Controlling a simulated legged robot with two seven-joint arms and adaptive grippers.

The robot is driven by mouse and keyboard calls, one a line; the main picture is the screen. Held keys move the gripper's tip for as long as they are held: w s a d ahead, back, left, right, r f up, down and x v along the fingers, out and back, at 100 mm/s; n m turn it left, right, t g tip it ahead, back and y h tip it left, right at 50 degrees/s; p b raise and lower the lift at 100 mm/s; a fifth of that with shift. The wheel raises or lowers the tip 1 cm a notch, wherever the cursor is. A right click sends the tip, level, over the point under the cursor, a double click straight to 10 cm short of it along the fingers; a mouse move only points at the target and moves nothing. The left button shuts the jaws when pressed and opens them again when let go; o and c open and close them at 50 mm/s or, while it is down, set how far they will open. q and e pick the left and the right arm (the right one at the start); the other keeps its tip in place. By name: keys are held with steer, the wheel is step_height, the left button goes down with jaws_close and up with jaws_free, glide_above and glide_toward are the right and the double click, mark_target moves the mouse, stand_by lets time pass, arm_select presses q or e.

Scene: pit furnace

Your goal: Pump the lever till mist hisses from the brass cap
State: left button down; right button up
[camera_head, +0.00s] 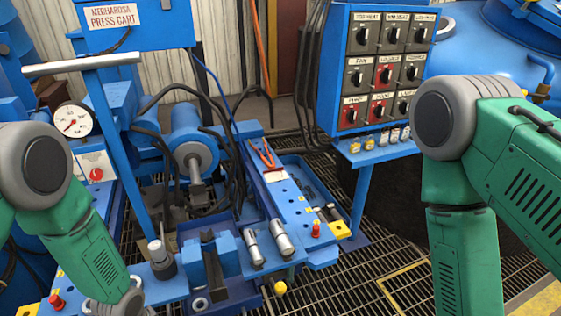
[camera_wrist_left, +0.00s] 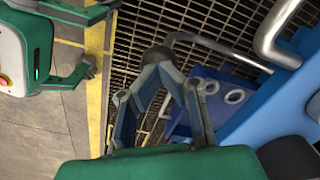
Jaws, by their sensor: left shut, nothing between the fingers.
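My left gripper (camera_wrist_left: 160,62) shows in the left wrist view with its fingers drawn together and nothing between them. A dark rounded end (camera_wrist_left: 158,54) of a bent grey bar (camera_wrist_left: 215,45) is right at the fingertips; whether they touch it I cannot tell. This bar may be the lever. In the head view my left arm reaches down at the lower left, and its gripper is out of frame. My right gripper (camera_wrist_left: 98,38) appears at the upper left of the wrist view, fingers apart and empty. I cannot make out a brass cap or any mist.
The blue press cart (camera_head: 300,212) carries cylinders, hoses and red knobs. A gauge (camera_head: 72,120) is at the left. A blue switch panel (camera_head: 385,65) stands at the back right. Grating floor (camera_head: 400,270) is open at the lower right.

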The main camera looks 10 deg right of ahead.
arm_select(q)
step_height(320, 180, up, 11)
steer(key=w+p, duration=0.2)
steer(key=p, duration=0.5)
steer(key=shift+w+a+f+p, duration=0.15)
steer(key=shift+w+a+p, duration=0.1)
steer(key=shift+a+p, duration=0.2)
steer(key=s+f+b, duration=0.1)
steer(key=f+b, duration=0.1)
steer(key=f, duration=0.1)
steer(key=f+b, duration=0.2)
steer(key=f, duration=0.2)
steer(key=s+f+b, duration=0.1)
steer(key=f+b, duration=0.2)
steer(key=f, duration=0.1)
steer(key=shift+s+d, duration=0.3)
steer(key=shift+d, duration=0.05)
steer(key=shift+r, duration=0.15)
step_height(320, 180, up, 11)
steer(key=w+p, duration=0.2)
steer(key=p, duration=0.5)
steer(key=shift+w+a+f, duration=0.2)
steer(key=shift+w+a, duration=0.05)
steer(key=shift+a, duration=0.15)
